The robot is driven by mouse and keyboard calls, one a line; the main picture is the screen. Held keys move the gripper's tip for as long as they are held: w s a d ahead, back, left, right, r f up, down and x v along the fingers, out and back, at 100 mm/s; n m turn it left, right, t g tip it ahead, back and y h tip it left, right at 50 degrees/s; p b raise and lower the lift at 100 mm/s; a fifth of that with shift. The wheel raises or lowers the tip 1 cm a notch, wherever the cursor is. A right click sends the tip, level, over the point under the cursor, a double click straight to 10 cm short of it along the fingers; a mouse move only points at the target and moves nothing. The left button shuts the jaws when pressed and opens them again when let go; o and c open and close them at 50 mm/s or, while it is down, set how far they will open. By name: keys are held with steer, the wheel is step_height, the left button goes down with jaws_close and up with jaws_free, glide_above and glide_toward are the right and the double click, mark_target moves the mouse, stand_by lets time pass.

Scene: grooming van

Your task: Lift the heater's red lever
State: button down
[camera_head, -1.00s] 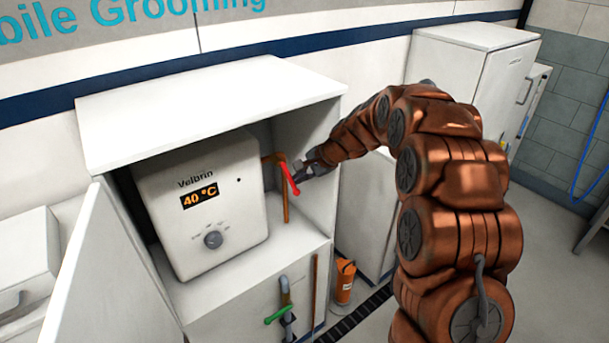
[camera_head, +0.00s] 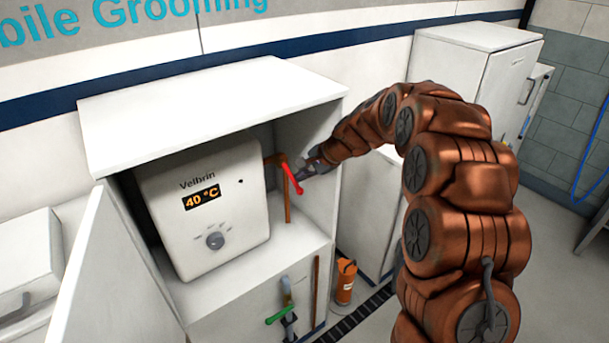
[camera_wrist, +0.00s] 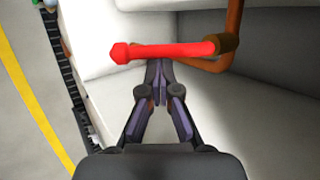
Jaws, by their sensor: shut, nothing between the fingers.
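The white heater (camera_head: 205,205) stands in an open cabinet, its display reading 40 °C. The red lever (camera_head: 292,179) sits on the copper pipe at the heater's right side and slants down to the right. In the wrist view the red lever (camera_wrist: 165,51) runs across the picture from its copper joint (camera_wrist: 228,44). My gripper (camera_head: 303,172) is right beside the lever. In the wrist view my gripper (camera_wrist: 158,66) is shut and empty, its fingertips at or just under the lever's middle. I cannot tell whether they touch it.
The cabinet's right wall (camera_head: 318,150) is close to my gripper. A green-handled valve (camera_head: 280,314) is below on the cabinet front. An orange canister (camera_head: 345,281) stands on the floor to the right. The open cabinet door (camera_head: 105,270) is at the left.

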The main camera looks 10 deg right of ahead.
steer(key=shift+r, duration=0.55)
stand_by(0.8)
steer(key=shift+s, duration=0.15)
stand_by(1.1)
steer(key=shift+s+d+r, duration=0.3)
steer(key=shift+s, duration=0.2)
steer(key=shift+r, duration=0.1)
steer(key=s+d+r+p, duration=0.2)
steer(key=d+r+p, duration=0.1)
steer(key=r, duration=0.5)
steer(key=shift+d+r+p, duration=0.35)
steer(key=shift+d+r, duration=0.05)
